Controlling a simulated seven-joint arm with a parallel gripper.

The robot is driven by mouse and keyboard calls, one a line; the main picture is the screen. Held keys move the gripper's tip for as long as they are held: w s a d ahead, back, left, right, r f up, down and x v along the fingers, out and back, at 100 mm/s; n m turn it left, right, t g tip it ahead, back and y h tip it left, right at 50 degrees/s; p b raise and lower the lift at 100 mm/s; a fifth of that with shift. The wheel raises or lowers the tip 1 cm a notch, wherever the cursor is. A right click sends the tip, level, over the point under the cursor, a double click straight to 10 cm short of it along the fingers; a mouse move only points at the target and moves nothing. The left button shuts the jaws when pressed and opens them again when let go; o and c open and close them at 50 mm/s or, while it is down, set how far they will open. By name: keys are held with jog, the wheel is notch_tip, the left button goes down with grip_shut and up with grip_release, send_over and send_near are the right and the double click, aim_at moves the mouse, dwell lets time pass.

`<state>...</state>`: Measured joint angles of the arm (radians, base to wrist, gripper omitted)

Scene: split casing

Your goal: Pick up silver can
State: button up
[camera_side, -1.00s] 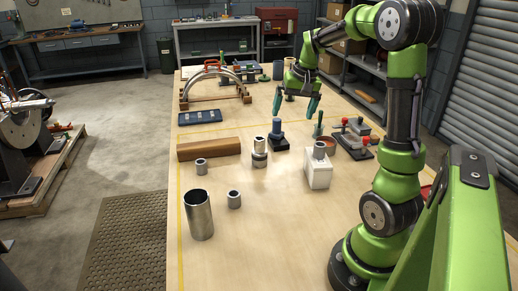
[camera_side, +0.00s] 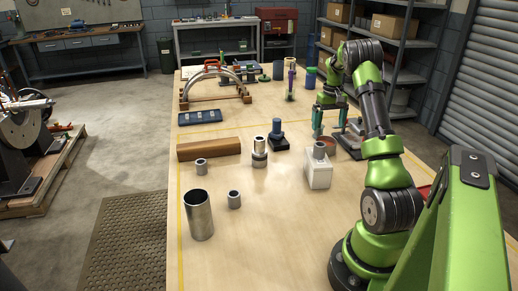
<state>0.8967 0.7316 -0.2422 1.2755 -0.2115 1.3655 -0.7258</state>
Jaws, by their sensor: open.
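The silver can (camera_side: 199,215) is a tall, open-topped metal cylinder. It stands upright at the front left of the table, with its dark inside showing at the top. My gripper (camera_side: 330,120) is at the right of the table, beyond the white block, well away from the can. Its two teal fingers point down and are apart. I see nothing held between them, though the clutter behind makes their tips hard to read.
Short grey sleeves (camera_side: 234,200) stand right of and behind the can. A wooden beam (camera_side: 209,150) lies behind. A metal cylinder (camera_side: 259,152), a blue-topped part (camera_side: 277,135) and a white block (camera_side: 318,170) stand mid-table. The table front is clear right of the can.

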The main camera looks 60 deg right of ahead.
aim_at(326, 142)
notch_tip(326, 142, down, 9)
jog(key=shift+d+r, duration=0.1)
dwell(0.4)
jog(key=shift+c, duration=0.5)
jog(key=c, duration=0.9)
jog(key=shift+c, duration=0.5)
jog(key=shift+r, duration=0.1)
